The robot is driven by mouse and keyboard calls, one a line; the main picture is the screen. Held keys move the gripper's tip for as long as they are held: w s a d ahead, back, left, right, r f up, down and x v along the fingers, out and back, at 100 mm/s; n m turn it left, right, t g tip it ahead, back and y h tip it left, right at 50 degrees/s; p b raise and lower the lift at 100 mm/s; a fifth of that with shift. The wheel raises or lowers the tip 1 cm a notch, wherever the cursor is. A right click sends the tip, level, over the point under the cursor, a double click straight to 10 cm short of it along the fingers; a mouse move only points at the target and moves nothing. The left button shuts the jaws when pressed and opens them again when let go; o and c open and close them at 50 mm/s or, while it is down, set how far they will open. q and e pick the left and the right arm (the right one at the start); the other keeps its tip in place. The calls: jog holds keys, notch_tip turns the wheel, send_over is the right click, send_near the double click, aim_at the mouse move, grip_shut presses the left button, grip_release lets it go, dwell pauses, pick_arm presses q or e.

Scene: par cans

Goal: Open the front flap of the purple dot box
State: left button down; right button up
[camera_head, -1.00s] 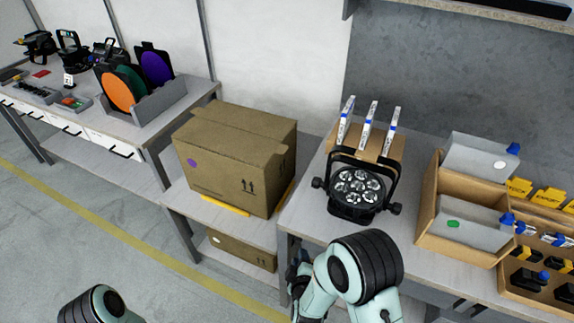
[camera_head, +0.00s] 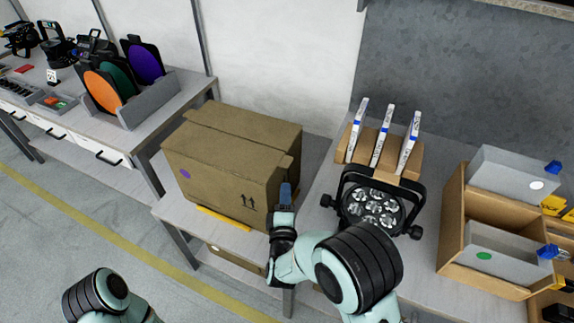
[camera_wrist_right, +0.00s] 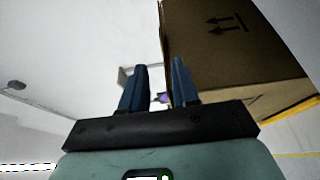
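The purple dot box (camera_head: 225,165) is a brown cardboard box on a low shelf, with a purple dot (camera_head: 185,174) on its front and two printed arrows near the front's right end. Its top looks closed, with a seam along it. My right gripper (camera_head: 287,188) is at the box's front right corner, blue fingers pointing up. In the right wrist view the fingers (camera_wrist_right: 158,68) are apart with no box panel visible between them. The box (camera_wrist_right: 235,55) fills the upper right there; contact cannot be told. My left forearm shows at lower left; its gripper is out of view.
A stage light (camera_head: 375,207) stands on the bench right of the box, close to my right arm. Behind it is a cardboard holder with white-blue packs (camera_head: 382,135). An open divided carton (camera_head: 452,225) is farther right. Coloured filters (camera_head: 104,92) stand on the left table.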

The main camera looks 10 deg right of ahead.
jog(key=x, duration=1)
jog(key=shift+w+f+p, duration=0.1)
jog(key=shift+w+p, duration=0.15)
jog(key=shift+p, duration=0.15)
grip_shut()
dwell(0.8)
